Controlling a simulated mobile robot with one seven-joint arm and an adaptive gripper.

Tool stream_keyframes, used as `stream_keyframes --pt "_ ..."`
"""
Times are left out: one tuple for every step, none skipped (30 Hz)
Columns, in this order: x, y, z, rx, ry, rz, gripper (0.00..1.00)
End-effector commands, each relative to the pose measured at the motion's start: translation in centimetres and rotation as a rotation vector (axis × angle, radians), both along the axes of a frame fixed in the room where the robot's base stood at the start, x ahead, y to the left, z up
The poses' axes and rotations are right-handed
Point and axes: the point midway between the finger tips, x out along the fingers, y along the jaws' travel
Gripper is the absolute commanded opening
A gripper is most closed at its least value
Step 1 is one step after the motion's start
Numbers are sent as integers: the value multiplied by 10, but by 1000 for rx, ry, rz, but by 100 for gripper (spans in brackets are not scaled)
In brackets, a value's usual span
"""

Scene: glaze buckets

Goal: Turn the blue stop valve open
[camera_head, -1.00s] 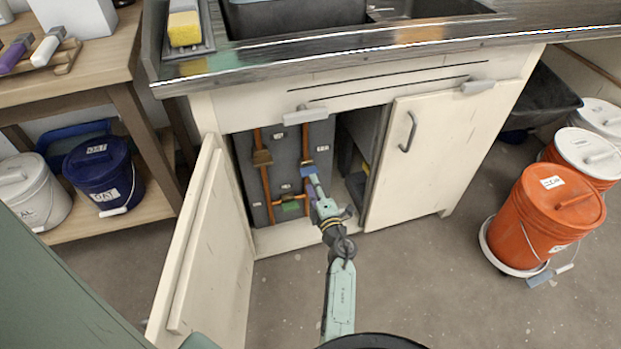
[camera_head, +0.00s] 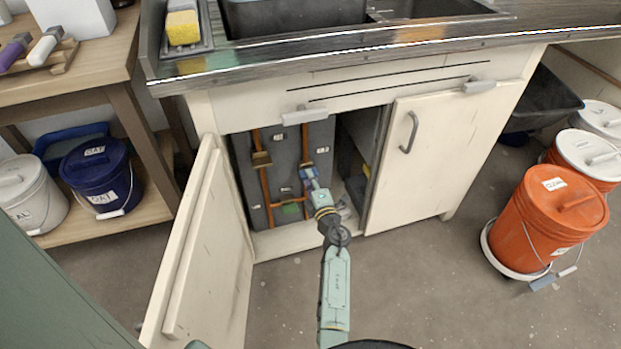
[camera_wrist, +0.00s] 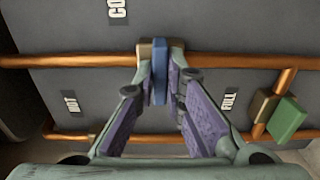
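The blue stop valve (camera_head: 308,173) is on the right-hand copper pipe inside the open sink cabinet. In the wrist view its flat blue handle (camera_wrist: 160,80) stands crosswise to the pipe, in front of a brownish valve body. My gripper (camera_head: 312,180) reaches into the cabinet at the valve. In the wrist view the purple-padded fingertips of my gripper (camera_wrist: 161,86) lie close against both sides of the blue handle and look shut on it. The fingers hide part of the pipe area below the handle.
A green valve (camera_wrist: 287,118) sits on a lower pipe, and a brown valve (camera_head: 261,159) on the left pipe. The open cabinet door (camera_head: 205,255) stands left of my arm, the closed door (camera_head: 425,150) right. Labels mark the grey back panel (camera_head: 285,150).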

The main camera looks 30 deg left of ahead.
Motion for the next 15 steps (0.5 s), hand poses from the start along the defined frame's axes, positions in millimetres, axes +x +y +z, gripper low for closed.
stream_keyframes --pt "0 0 0 0 0 0 5" --pt "0 0 0 0 0 0 3" --pt "0 0 0 0 0 0 0" --pt "0 0 0 0 0 0 0" --pt "0 0 0 0 0 0 0" --pt "0 0 0 0 0 0 0" --pt "0 0 0 0 0 0 0" --pt "0 0 0 0 0 0 0" --pt "0 0 0 0 0 0 0" --pt "0 0 0 0 0 0 0" --pt "0 0 0 0 0 0 0" --pt "0 0 0 0 0 0 0" --pt "0 0 0 1 1 0 0" --pt "0 0 0 1 1 0 0" --pt "0 0 0 3 4 0 0"
